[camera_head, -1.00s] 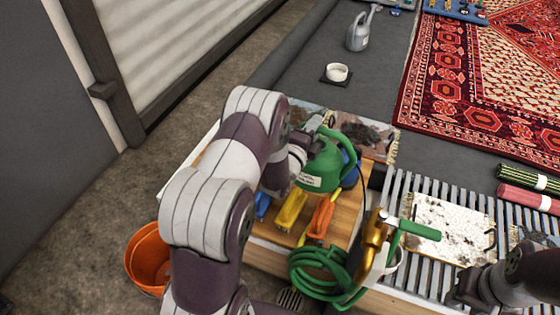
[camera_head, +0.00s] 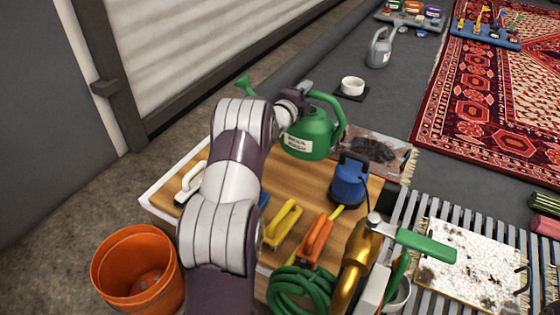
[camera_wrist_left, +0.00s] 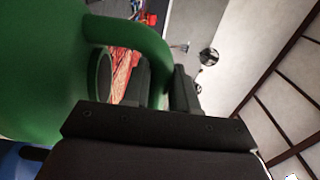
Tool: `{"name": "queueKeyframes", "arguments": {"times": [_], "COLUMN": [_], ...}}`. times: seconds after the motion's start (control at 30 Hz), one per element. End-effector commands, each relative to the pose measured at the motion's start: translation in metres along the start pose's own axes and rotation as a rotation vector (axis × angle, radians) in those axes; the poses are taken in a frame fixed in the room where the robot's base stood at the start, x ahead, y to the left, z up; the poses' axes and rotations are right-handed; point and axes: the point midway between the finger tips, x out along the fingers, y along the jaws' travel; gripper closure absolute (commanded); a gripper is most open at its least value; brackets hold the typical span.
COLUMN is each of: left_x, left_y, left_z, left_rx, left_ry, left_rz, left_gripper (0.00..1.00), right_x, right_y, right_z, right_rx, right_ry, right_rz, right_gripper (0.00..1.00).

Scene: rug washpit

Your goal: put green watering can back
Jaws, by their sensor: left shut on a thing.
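The green watering can (camera_head: 312,136) has a white label and is held above the far edge of the wooden table (camera_head: 292,183). Its spout (camera_head: 245,85) points left, partly hidden behind my arm. My left gripper (camera_head: 304,93) is shut on the can near its handle. In the left wrist view the can's green body (camera_wrist_left: 40,65) fills the left side, and its curved handle (camera_wrist_left: 150,45) passes at the gripper's dark fingers (camera_wrist_left: 165,88). My right gripper is not in view.
An orange bucket (camera_head: 138,270) stands left. A grey watering can (camera_head: 379,48) and white bowl (camera_head: 352,85) stand on the dark floor beyond.

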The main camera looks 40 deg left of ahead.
Motion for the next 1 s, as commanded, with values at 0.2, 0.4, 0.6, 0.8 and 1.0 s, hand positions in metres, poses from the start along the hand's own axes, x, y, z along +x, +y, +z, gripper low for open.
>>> {"name": "queueKeyframes", "arguments": {"times": [0.2, 0.4, 0.6, 0.8, 1.0], "left_x": [0.0, -0.003, -0.006, -0.007, -0.007], "left_y": [0.011, 0.034, 0.057, 0.067, 0.089], "left_z": [0.022, 0.056, 0.096, 0.115, 0.117], "left_rx": [0.002, 0.002, 0.004, 0.003, 0.002], "left_ry": [-0.003, -0.004, -0.002, 0.0, 0.001], "left_rz": [-0.006, -0.007, -0.008, -0.007, -0.006], "left_gripper": [1.0, 1.0, 1.0, 1.0, 1.0], "right_x": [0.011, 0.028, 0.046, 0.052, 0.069], "right_y": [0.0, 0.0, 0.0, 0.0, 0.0], "right_z": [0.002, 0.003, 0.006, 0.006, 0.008], "right_rx": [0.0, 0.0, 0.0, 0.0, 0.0], "right_ry": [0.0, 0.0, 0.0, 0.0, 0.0], "right_rz": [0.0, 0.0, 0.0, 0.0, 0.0], "right_gripper": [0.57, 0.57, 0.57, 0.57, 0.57]}}
